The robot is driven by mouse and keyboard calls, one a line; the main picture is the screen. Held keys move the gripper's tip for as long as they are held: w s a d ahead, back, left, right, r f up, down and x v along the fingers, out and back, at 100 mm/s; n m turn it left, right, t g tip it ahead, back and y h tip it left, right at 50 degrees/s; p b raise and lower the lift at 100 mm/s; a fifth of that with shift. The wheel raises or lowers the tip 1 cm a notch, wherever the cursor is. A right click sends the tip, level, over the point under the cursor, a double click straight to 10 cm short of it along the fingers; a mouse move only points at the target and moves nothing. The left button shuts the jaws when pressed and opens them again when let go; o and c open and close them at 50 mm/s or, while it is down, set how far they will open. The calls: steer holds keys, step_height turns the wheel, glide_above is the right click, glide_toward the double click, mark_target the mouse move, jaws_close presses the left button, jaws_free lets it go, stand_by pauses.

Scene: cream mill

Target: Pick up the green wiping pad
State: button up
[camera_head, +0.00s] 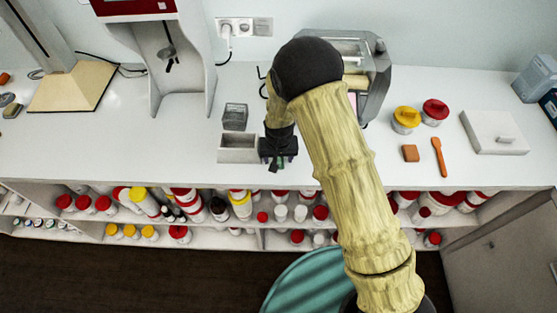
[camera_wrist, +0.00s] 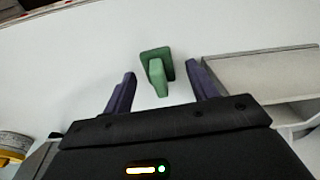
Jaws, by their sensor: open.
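The green wiping pad (camera_wrist: 148,54) lies on the white counter in the wrist view, with a raised green grip (camera_wrist: 158,78) on top pointing toward me. My gripper (camera_wrist: 161,70) is open, with one dark finger on each side of the pad and visible space between the fingers and the pad. Nothing is held. In the head view my gripper (camera_head: 277,163) is low over the counter near its front edge. I cannot make out the pad there; the gripper and arm appear to cover it.
A grey open box (camera_head: 238,150) stands just left of my gripper in the head view, with a wire basket (camera_head: 235,116) behind it. A grey machine (camera_head: 376,80) stands behind my arm. Yellow (camera_head: 406,117) and red (camera_head: 435,109) lidded jars and an orange spatula (camera_head: 439,156) are right.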

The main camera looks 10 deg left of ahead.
steer(key=c, duration=1.1)
steer(key=shift+o, duration=0.2)
step_height(320, 180, up, 10)
steer(key=b, duration=0.2)
steer(key=shift+b, duration=0.3)
steer(key=o, duration=0.4)
steer(key=c, duration=0.3)
steer(key=shift+c, duration=0.2)
